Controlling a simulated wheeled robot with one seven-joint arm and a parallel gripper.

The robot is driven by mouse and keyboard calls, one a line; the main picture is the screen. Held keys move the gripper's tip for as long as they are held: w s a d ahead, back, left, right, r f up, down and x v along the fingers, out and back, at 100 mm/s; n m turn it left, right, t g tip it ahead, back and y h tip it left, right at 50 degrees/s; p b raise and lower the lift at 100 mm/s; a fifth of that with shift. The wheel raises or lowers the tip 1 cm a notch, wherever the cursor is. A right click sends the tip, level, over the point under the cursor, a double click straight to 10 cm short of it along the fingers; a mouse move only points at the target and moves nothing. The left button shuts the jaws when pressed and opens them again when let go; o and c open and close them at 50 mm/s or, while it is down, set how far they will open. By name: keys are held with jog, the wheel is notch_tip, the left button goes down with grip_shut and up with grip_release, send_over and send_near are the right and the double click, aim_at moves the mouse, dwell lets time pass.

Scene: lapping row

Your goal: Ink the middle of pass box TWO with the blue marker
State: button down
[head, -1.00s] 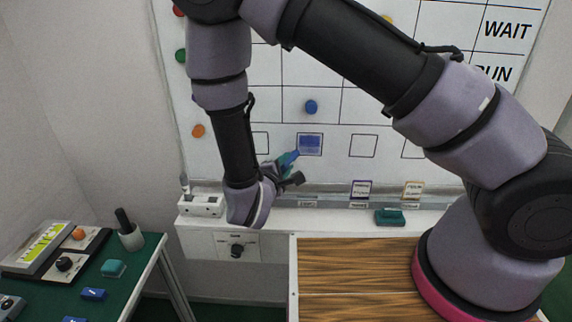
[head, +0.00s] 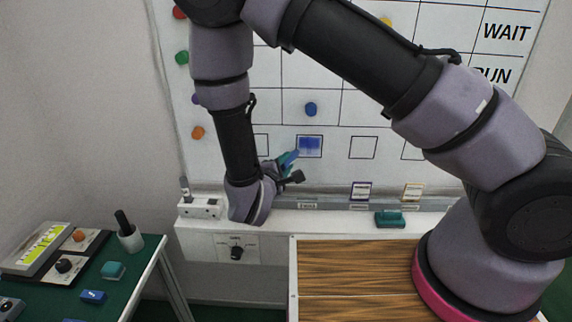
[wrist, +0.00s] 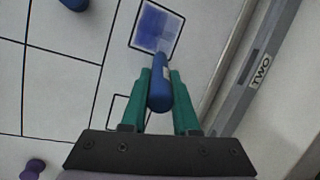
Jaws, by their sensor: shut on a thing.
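My gripper (wrist: 160,105) is shut on the blue marker (wrist: 160,92), held between its two green fingers. In the head view my gripper (head: 284,168) is at the lower part of the whiteboard, seen from the side. The marker's tip end points at a square pass box (wrist: 156,30) whose middle is covered with blue ink; the box also shows in the head view (head: 310,146). The tip is at the box's lower edge in the wrist view; I cannot tell if it touches the board. A label reading TWO (wrist: 261,72) is on the rail beside this box.
Another box outline (head: 363,147) to the right is blank. A blue magnet (head: 311,109) sits above the inked box. A teal eraser (head: 390,219) lies on the ledge. A green table (head: 135,285) with several items stands at left.

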jog(key=shift+w, duration=0.2)
jog(key=shift+d, duration=0.1)
jog(key=shift+d, duration=3.55)
jog(key=shift+a, duration=3.65)
jog(key=shift+s, duration=0.1)
jog(key=shift+s, duration=2.9)
jog(key=shift+a, duration=0.1)
